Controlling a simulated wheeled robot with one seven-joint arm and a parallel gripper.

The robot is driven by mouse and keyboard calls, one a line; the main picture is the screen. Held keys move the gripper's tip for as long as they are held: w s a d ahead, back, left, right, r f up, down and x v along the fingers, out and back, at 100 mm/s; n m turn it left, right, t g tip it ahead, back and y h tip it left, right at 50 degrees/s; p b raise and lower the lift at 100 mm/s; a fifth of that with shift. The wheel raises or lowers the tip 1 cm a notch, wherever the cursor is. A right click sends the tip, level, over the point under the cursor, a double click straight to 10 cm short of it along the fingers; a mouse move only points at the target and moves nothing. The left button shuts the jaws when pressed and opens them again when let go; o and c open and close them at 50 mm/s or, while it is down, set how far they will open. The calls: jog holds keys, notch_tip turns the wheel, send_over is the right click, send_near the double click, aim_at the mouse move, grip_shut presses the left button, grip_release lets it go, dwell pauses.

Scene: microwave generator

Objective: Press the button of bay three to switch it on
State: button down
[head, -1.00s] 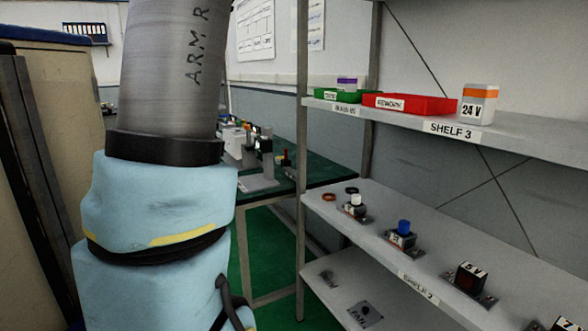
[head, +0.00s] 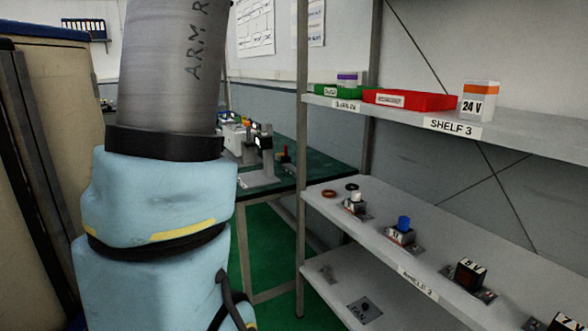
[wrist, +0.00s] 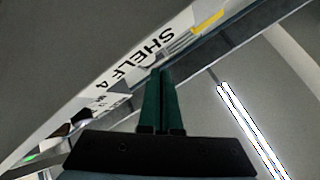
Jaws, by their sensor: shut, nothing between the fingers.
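My gripper (wrist: 160,75) shows only in the wrist view. Its dark green fingers are together and empty, pointing at the edge of a shelf labelled SHELF 4 (wrist: 140,70). In the head view, small boxes stand in a row on the middle shelf: one with a white top (head: 355,202), one with a blue top (head: 403,229), a black one with a light label (head: 470,274), and a partly cut-off one (head: 566,323) at the lower right. I cannot tell which is bay three, and I see no bay button clearly. The gripper is not in the head view.
The upper shelf, labelled SHELF 3 (head: 452,126), holds a red bin (head: 410,101), a green bin (head: 333,91) and an orange-topped 24 V container (head: 478,100). A rack post (head: 301,200) stands between my arm and the shelves. A green-topped bench (head: 320,163) lies behind.

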jog(key=shift+d, duration=0.1)
jog(key=shift+w+d, duration=0.25)
jog(key=shift+d, duration=0.05)
jog(key=shift+w+d, duration=0.25)
jog(key=shift+d, duration=0.2)
dwell(1.1)
jog(key=shift+a, duration=0.1)
jog(key=shift+s+a+b, duration=0.5)
jog(key=shift+a+b, duration=0.25)
jog(key=shift+b, duration=0.2)
jog(key=s+a+b, duration=0.2)
jog(key=a+b, duration=0.1)
jog(key=s+a+b, duration=0.1)
jog(key=a, duration=0.1)
jog(key=shift+a+b, duration=0.1)
jog(key=shift+b, duration=0.3)
